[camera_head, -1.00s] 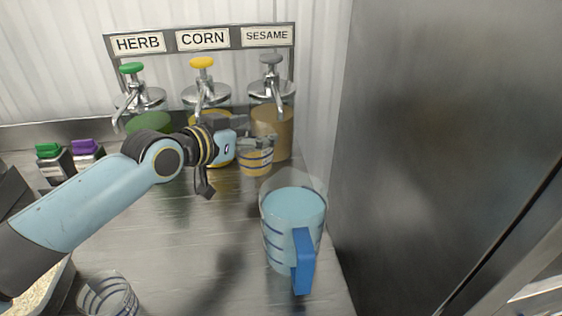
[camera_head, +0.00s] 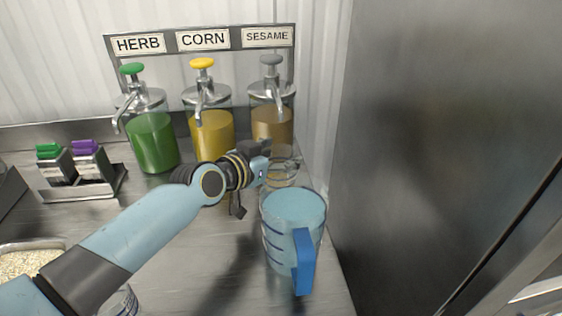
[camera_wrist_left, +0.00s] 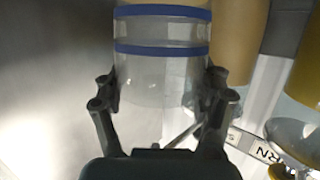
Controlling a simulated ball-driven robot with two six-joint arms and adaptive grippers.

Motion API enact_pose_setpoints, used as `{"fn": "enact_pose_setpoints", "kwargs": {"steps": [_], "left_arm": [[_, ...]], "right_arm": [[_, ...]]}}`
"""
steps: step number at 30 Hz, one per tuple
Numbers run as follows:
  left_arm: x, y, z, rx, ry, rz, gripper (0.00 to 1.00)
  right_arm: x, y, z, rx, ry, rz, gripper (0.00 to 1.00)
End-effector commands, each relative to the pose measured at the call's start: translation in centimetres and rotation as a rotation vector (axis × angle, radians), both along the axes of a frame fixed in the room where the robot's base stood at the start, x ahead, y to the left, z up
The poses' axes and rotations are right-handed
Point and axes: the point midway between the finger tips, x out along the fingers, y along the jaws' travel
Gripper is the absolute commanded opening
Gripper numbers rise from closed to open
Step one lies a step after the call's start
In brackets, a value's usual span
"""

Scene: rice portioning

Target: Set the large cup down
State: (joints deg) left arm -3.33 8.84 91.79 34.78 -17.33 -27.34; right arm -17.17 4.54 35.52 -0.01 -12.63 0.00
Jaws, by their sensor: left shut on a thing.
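A clear cup with dark blue bands (camera_head: 284,178) is held by my left gripper (camera_head: 266,158), just behind the blue-handled jug in the head view. The left wrist view shows the cup (camera_wrist_left: 160,60) between the two fingers of the left gripper (camera_wrist_left: 160,92), which are shut on its sides. It looks clear and empty there. The jug hides the cup's lower part in the head view, so I cannot tell whether its base touches the counter. My right gripper is not in view.
Herb (camera_head: 152,143), corn (camera_head: 213,133) and sesame (camera_head: 272,124) pump jars stand behind. Another banded cup (camera_head: 130,302) is mostly hidden by my arm. A metal wall (camera_head: 440,120) rises at right.

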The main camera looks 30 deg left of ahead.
Motion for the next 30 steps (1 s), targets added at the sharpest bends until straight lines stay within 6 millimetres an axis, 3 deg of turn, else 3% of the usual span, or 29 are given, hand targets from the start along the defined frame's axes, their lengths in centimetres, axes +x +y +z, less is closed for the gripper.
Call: {"fn": "enact_pose_setpoints", "kwargs": {"steps": [3, 15, 16, 21, 30], "left_arm": [[0.25, -0.31, -1.02, -0.003, -0.001, 0.001, 0.14], [0.26, -0.31, -1.56, 0.001, -0.002, 0.0, 0.14], [0.24, -0.32, -1.48, 0.001, -0.001, 0.0, 0.73], [0.24, -0.31, -1.42, 0.0, -0.001, 0.0, 0.95], [0.24, -0.31, -1.28, 0.0, -0.001, 0.0, 0.96]], "right_arm": [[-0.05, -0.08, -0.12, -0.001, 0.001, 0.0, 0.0], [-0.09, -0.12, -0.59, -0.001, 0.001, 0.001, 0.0], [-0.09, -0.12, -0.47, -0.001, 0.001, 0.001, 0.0], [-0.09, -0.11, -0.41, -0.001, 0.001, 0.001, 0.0], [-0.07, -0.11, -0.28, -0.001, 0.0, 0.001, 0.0]]}}
